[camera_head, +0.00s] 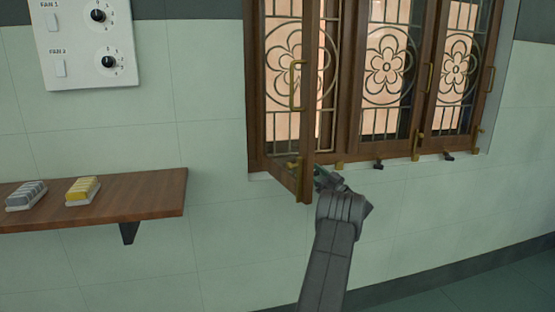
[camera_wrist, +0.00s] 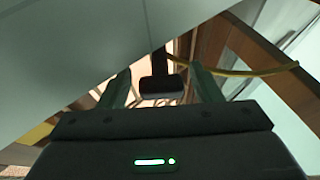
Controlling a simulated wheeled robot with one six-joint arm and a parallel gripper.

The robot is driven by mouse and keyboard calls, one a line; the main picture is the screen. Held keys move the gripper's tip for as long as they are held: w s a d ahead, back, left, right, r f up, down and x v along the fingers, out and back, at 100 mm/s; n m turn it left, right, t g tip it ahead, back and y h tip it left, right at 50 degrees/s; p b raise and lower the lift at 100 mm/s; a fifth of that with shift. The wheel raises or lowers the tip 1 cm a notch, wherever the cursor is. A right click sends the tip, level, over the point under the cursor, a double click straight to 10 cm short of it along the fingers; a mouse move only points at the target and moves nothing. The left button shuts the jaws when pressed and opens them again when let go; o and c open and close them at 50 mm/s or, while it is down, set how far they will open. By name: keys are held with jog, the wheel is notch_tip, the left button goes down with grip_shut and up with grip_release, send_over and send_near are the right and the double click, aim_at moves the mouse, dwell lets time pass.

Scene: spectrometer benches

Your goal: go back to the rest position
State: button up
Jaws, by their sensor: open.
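My grey arm reaches up to the lower edge of the wooden window, and my gripper (camera_head: 326,178) is beside the bottom of the left window leaf (camera_head: 306,120). That leaf stands swung out from the frame. In the wrist view my gripper (camera_wrist: 161,88) has its two fingers spread apart. A dark block-shaped piece (camera_wrist: 160,86) shows between the fingers; I cannot tell whether they touch it. A curved brass handle or hook (camera_wrist: 262,71) passes close by the right finger.
A wooden shelf (camera_head: 150,192) with a grey block set (camera_head: 27,195) and a yellow one (camera_head: 82,189) is on the left. A switch panel (camera_head: 82,45) hangs above it. Other window leaves (camera_head: 388,75) are to the right. The wall below the window is bare.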

jog(key=shift+x, duration=0.75)
jog(key=shift+s+a+f+m+t+h+b, duration=0.15)
jog(key=shift+m+t+h+b, duration=0.2)
jog(key=shift+t+h, duration=0.2)
jog(key=shift+s+m+t+h, duration=0.2)
jog(key=shift+m+t+h, duration=0.05)
jog(key=shift+h, duration=0.1)
jog(key=shift+s+a+m+t+h, duration=0.1)
jog(key=shift+a+m+t+h, duration=0.1)
jog(key=shift+m+t+h, duration=0.15)
jog(key=shift+t, duration=0.25)
